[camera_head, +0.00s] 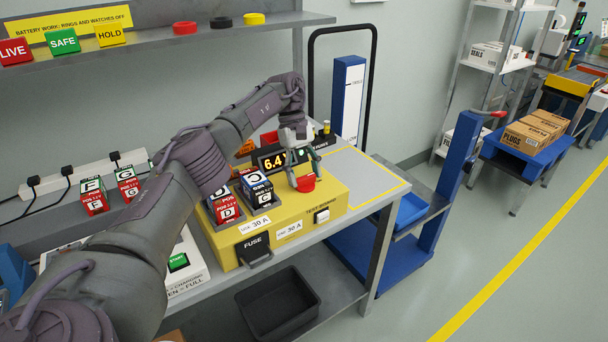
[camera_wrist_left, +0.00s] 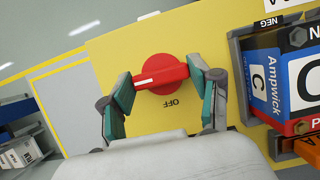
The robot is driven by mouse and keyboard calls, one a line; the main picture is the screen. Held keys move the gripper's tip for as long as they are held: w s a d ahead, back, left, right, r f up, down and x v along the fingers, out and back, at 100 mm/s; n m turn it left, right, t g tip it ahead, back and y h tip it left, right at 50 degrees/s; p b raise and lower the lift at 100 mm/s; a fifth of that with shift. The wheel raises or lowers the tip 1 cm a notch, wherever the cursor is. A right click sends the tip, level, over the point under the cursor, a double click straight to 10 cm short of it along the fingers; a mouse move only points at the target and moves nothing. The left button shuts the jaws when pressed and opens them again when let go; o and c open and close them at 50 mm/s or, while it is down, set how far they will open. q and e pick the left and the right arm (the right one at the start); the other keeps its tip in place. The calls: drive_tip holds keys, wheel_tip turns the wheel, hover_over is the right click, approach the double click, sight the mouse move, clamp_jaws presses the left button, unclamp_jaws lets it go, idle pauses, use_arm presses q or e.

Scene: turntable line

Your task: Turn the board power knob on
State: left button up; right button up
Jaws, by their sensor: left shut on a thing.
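The red power knob (camera_head: 306,184) sits on top of the yellow test board (camera_head: 330,196). In the left wrist view the knob (camera_wrist_left: 163,74) has a white pointer line across it, and the word OFF is printed beside it. My left gripper (camera_head: 303,170) has its fingers on opposite sides of the knob; in the left wrist view the gripper (camera_wrist_left: 161,88) is shut on it. My right gripper is not in view.
Battery blocks C (camera_head: 257,192) and D (camera_head: 224,209) stand on the board beside the knob. A display (camera_head: 274,162) reading about 6.4 stands behind. A white rocker switch (camera_head: 322,215) and a black fuse holder (camera_head: 255,252) are on the board's front.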

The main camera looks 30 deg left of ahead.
sight(304, 176)
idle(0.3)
use_arm(q)
drive_tip(key=o, duration=1.1)
drive_tip(key=shift+o, duration=0.2)
drive_tip(key=shift+r, duration=0.2)
wheel_tip(304, 176, up, 10)
drive_tip(key=shift+f, duration=0.15)
